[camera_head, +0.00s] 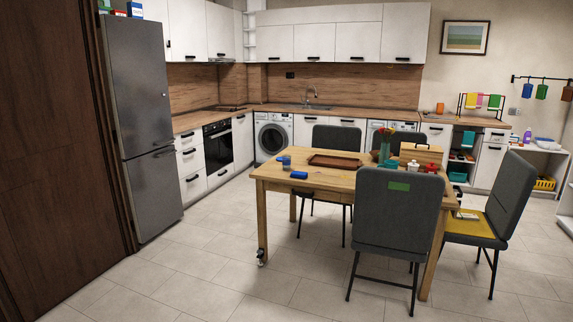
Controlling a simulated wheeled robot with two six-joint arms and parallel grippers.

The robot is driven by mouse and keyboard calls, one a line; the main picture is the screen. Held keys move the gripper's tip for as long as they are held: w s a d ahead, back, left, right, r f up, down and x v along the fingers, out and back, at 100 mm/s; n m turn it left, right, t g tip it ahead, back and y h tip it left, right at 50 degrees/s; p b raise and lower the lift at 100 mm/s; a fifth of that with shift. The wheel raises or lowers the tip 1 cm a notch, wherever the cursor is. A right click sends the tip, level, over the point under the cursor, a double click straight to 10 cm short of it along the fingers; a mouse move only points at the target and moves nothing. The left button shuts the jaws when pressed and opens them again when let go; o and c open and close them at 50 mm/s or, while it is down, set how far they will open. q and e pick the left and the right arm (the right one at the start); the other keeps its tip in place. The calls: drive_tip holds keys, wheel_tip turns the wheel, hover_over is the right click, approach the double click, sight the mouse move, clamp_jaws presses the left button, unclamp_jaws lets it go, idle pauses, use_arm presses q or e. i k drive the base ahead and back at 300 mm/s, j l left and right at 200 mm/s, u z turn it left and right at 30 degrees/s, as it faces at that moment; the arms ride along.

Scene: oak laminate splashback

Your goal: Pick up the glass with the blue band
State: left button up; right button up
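A small bluish glass (286,162) stands on the left part of the wooden dining table (330,181). It is too small to make out a band clearly. A flat bright blue item (299,175) lies close by it, nearer the table's front edge. Neither of my grippers is in view, and nothing shows in front of the glass.
A brown tray (335,161) lies mid-table. A green vase-like item (385,148), red-and-white containers (413,166) and a wooden box (421,153) stand at right. Grey chairs (397,212) (508,198) block the table's front and right. The floor (215,245) at left is clear.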

sight(286, 159)
drive_tip(key=i+z, duration=0.1)
drive_tip(key=i, duration=0.4)
drive_tip(key=i+j+z, duration=0.1)
drive_tip(key=i, duration=0.4)
drive_tip(key=i+j+z, duration=0.1)
drive_tip(key=i, duration=0.4)
drive_tip(key=i+j+z, duration=0.1)
drive_tip(key=i, duration=0.35)
